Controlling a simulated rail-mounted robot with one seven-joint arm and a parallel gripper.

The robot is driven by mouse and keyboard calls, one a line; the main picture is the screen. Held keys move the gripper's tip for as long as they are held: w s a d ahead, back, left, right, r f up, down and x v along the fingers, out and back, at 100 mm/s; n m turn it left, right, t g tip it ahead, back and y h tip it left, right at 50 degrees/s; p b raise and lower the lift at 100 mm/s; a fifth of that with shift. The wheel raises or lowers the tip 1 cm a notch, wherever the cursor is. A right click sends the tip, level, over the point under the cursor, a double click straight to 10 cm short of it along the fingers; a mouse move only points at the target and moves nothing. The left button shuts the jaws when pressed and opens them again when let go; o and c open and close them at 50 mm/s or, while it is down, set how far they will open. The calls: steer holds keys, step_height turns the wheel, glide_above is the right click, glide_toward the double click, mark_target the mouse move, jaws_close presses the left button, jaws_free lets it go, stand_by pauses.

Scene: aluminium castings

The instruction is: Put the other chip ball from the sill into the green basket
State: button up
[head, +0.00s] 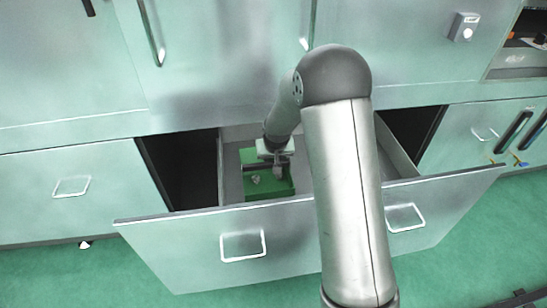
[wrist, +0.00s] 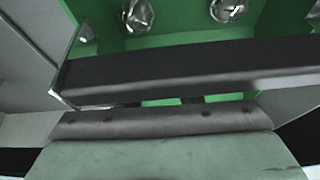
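The green basket (head: 252,158) stands inside the open drawer. One grey, crumpled chip ball (head: 255,179) lies in it at the left. In the wrist view two shiny chip balls, a left one (wrist: 138,15) and a right one (wrist: 230,10), rest apart on the green basket floor (wrist: 180,30). My gripper (head: 279,165) points down over the basket, right of the left ball. In the wrist view neither visible ball is held. My gripper's dark parts cross that view, and its finger gap cannot be made out. The sill cannot be clearly identified.
The drawer front (head: 190,243) with two handles stands out from the green cabinets. Dark openings lie either side of the drawer. My arm covers the right part of the drawer. The green floor (head: 455,255) is mostly clear.

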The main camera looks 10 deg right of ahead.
steer(key=shift+r, duration=0.6)
steer(key=p+v, duration=0.1)
steer(key=v, duration=1)
steer(key=shift+s+r, duration=0.2)
steer(key=shift+s, duration=0.1)
steer(key=s+d+r+g, duration=0.1)
steer(key=s+r+g, duration=0.1)
steer(key=s, duration=1.3)
steer(key=s+d+r+g, duration=0.1)
steer(key=s+r+g, duration=0.1)
steer(key=s, duration=1.4)
steer(key=shift+d+r+n+g, duration=0.25)
steer(key=shift+r+n+g, duration=0.05)
steer(key=shift+s, duration=0.1)
